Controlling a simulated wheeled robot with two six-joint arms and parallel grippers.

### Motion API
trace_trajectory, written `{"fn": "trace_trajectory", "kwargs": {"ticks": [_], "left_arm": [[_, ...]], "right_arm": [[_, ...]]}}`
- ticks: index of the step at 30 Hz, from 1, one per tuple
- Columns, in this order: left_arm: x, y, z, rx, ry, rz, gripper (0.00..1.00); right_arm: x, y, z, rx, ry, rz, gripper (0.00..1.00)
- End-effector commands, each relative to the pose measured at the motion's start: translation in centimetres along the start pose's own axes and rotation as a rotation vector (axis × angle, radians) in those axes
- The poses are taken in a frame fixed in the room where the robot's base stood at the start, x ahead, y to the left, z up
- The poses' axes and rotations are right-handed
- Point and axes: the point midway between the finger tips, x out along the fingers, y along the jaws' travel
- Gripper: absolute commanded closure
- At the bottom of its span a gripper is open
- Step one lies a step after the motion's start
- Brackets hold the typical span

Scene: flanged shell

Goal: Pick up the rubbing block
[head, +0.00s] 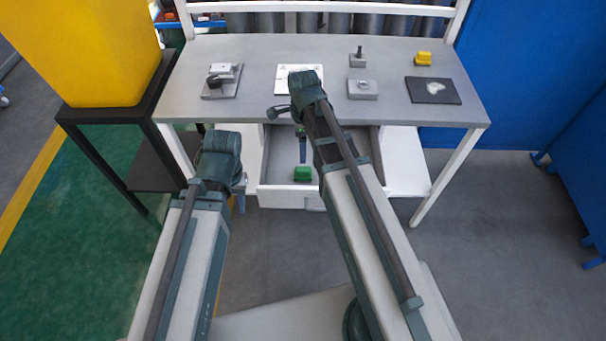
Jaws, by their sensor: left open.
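Two blocks fit the name, and I cannot tell which is the rubbing block. A green block (303,174) lies near the front of the open drawer (276,172). A small yellow block (424,58) sits at the table's back right. My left gripper (240,191) is open, left of the drawer and apart from the green block; its fingers are partly hidden by my arm. My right gripper (279,112) is over the table's front edge, partly hidden by its own wrist, and its jaws are unclear. A dark green long item (302,148) shows in the drawer behind the green block.
The table (210,55) holds a fixture on a grey plate (221,82), a white sheet (290,75), grey metal parts (362,90) and a dark mat (420,88) with a light piece on it. A yellow bin (90,45) stands left on a black stand. My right arm covers part of the drawer.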

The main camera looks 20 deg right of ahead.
Motion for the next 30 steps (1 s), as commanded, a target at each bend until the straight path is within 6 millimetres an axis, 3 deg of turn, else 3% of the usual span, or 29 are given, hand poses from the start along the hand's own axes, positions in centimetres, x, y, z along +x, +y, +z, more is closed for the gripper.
{"fn": "trace_trajectory", "kwargs": {"ticks": [1, 15, 25, 30], "left_arm": [[1.1, 0.1, -0.1, 0.000, 0.000, 0.000, 0.55], [7.3, 0.7, -0.4, 0.000, 0.000, 0.000, 0.55], [7.8, 0.7, -0.5, 0.000, 0.000, 0.000, 0.55], [9.0, 0.9, -0.5, 0.000, 0.000, 0.000, 0.55]], "right_arm": [[1.1, 0.0, 0.0, -0.001, 0.000, 0.000, 0.15], [7.3, 0.0, 0.0, -0.002, 0.000, 0.000, 0.15], [7.8, 0.0, 0.0, -0.002, 0.000, 0.000, 0.15], [9.1, 0.1, 0.0, -0.002, 0.000, 0.000, 0.15]]}}
